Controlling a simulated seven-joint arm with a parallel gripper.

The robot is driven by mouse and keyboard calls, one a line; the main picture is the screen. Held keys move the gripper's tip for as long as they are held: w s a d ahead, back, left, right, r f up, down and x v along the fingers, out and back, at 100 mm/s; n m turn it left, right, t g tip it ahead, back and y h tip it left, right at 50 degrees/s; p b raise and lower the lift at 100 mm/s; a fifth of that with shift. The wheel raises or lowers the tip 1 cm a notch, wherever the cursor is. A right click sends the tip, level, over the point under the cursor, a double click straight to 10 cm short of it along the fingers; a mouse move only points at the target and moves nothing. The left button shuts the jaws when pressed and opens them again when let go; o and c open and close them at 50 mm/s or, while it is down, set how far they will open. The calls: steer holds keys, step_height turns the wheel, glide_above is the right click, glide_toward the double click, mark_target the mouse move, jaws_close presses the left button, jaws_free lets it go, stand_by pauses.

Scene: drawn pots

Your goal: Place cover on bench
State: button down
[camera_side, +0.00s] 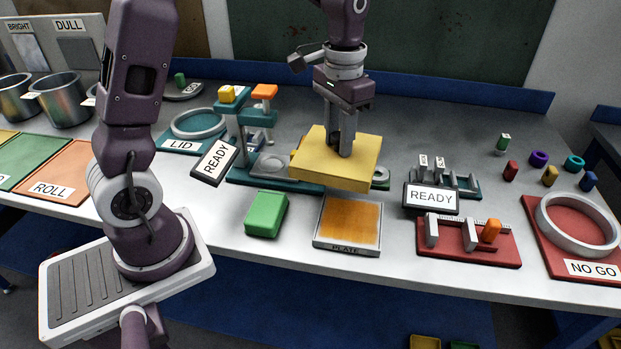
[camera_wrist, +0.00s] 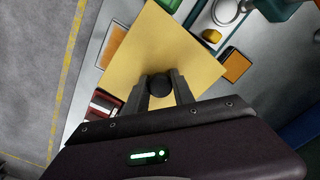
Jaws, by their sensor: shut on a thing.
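The cover (camera_side: 312,163) is a square yellow lid with thick edges, held above the bench (camera_side: 430,115). It shows in the wrist view as a large yellow square (camera_wrist: 190,60) with a dark round knob (camera_wrist: 159,85) in its middle. My gripper (camera_side: 342,150) is shut on the knob, with one finger on each side of it in the wrist view (camera_wrist: 160,92).
A green block (camera_side: 266,214) sits left of the plate. A red fixture with an orange peg (camera_side: 488,231) and a READY sign (camera_side: 431,198) stand to the right. A teal press (camera_side: 240,130) stands behind left. Bare bench lies behind right and along the front left.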

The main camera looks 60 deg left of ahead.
steer(key=w+a+n, duration=0.1)
steer(key=w+a, duration=0.2)
steer(key=w, duration=0.8)
step_height(320, 180, down, 10)
steer(key=shift+f, duration=0.15)
steer(key=shift+f, duration=0.1)
steer(key=c, duration=1.1)
jaws_free()
steer(key=shift+o, duration=0.2)
